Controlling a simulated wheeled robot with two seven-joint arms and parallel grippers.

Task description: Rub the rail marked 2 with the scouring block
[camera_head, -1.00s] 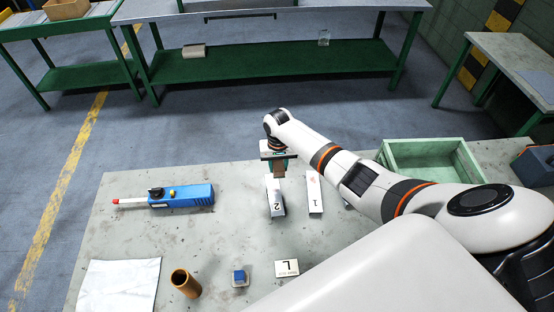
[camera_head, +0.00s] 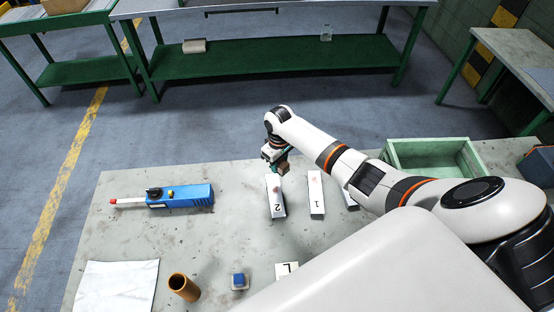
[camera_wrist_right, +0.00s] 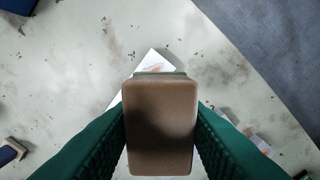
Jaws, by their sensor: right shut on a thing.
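The rail marked 2 (camera_head: 277,204) is a pale bar on the grey table, with its number at the near end. My right gripper (camera_head: 279,167) is at its far end, with green fingers shut on the brown scouring block (camera_wrist_right: 160,125). In the head view the block is small and partly hidden by the gripper. In the wrist view it covers most of a white rail (camera_wrist_right: 152,63) with a reddish stain; I cannot tell whether they touch. My left gripper is not in view.
The rail marked 1 (camera_head: 316,203) lies just right of rail 2, and another rail (camera_head: 349,200) is partly behind my arm. A blue tool (camera_head: 182,197) lies left. A green crate (camera_head: 392,154) stands right.

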